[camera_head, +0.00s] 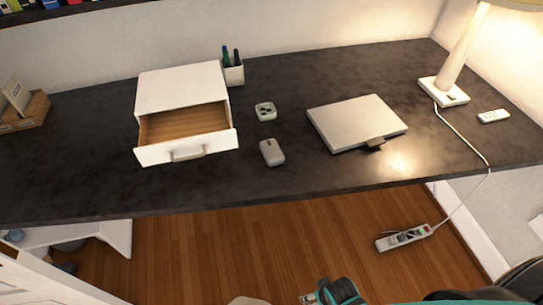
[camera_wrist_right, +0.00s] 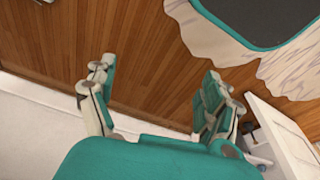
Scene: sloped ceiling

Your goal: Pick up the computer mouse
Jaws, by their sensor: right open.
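My right gripper (camera_head: 318,296) is at the bottom of the head view, below and in front of the desk, well apart from the mouse. In the right wrist view my right gripper (camera_wrist_right: 157,78) has its fingers spread, with only wooden floor between them. The mouse is not in the wrist view. My left gripper is not in view.
A white drawer unit (camera_head: 182,88) stands left of the mouse, drawer pulled out. A small white object (camera_head: 265,111) lies behind the mouse. The flat white thing (camera_head: 356,121) lies to its right. A lamp (camera_head: 452,75) and its cable are at the right. A power strip (camera_head: 404,237) lies on the floor.

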